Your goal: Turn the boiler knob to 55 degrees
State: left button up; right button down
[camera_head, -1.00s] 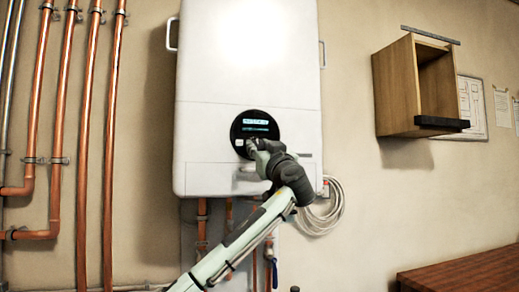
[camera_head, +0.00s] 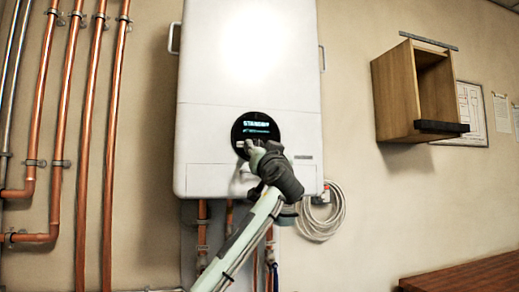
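The white boiler (camera_head: 225,70) hangs on the wall in the middle of the head view. Its round black display panel (camera_head: 256,122) shows glowing text that appears to read "STANDBY", with a smaller line under it. My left gripper (camera_head: 250,148) is at the lower edge of this panel, with its arm rising from below. The gripper covers the lower part of the panel, so the knob is hidden. Whether the fingers are closed on the knob cannot be told. My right gripper is not in view.
Copper pipes (camera_head: 93,130) run up the wall on the left. A coiled white cable (camera_head: 322,212) hangs right of my arm. An open wooden box (camera_head: 396,92) is mounted on the right wall. A brown wooden surface (camera_head: 465,275) is at lower right.

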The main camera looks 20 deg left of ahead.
pick_arm(q)
jog(key=shift+s+d, duration=0.1)
jog(key=v, duration=1.1)
jog(key=shift+s+d+f, duration=0.2)
jog(key=shift+s, duration=0.1)
